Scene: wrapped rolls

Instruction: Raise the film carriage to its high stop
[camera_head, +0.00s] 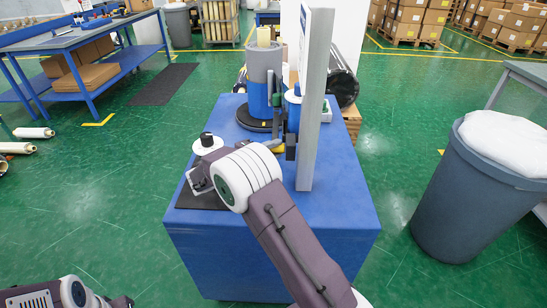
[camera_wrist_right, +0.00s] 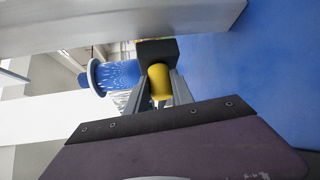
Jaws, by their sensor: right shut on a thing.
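The tall grey mast (camera_head: 314,100) stands on a blue base (camera_head: 275,245). The film carriage, with a blue film roll (camera_head: 293,108), is low on the mast's left side. In the right wrist view, the flanged roll (camera_wrist_right: 115,73) is beside a black block (camera_wrist_right: 157,51) with a yellow handle (camera_wrist_right: 160,84). My right gripper (camera_wrist_right: 158,90) is shut on this handle, one grey finger each side. In the head view, the handle (camera_head: 277,148) shows partly behind my right arm, which hides most of the hand. My left arm shows at the bottom left; its fingers cannot be made out.
A grey and blue roll (camera_head: 258,92) stands on a black turntable (camera_head: 244,117) left of the mast. A grey bin (camera_head: 468,200) is to the right. A blue workbench (camera_head: 75,40) is at the far left.

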